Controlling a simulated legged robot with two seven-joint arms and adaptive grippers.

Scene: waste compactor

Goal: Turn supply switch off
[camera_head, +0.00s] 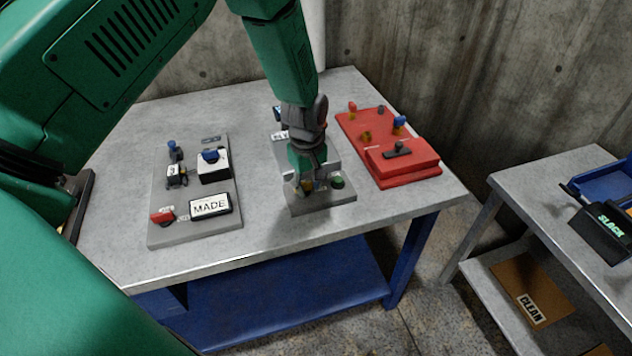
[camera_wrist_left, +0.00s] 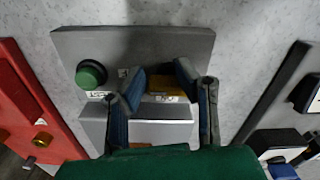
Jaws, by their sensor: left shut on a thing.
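The middle grey panel (camera_head: 330,199) lies on the table and fills much of the left wrist view (camera_wrist_left: 90,45). It carries a green round knob (camera_head: 337,182), which also shows in the left wrist view (camera_wrist_left: 90,74). Beside the knob is a small yellow switch (camera_wrist_left: 164,84) with a white label below it, too blurred to read. My left gripper (camera_head: 306,186) points down at this panel. Its two dark fingers (camera_wrist_left: 160,76) stand on either side of the yellow switch, shut on it. The fingers and wrist hide part of the panel. My right gripper is not in view.
A red box (camera_head: 408,165) with valves stands right of the middle panel. A second table (camera_head: 540,190) is at right.

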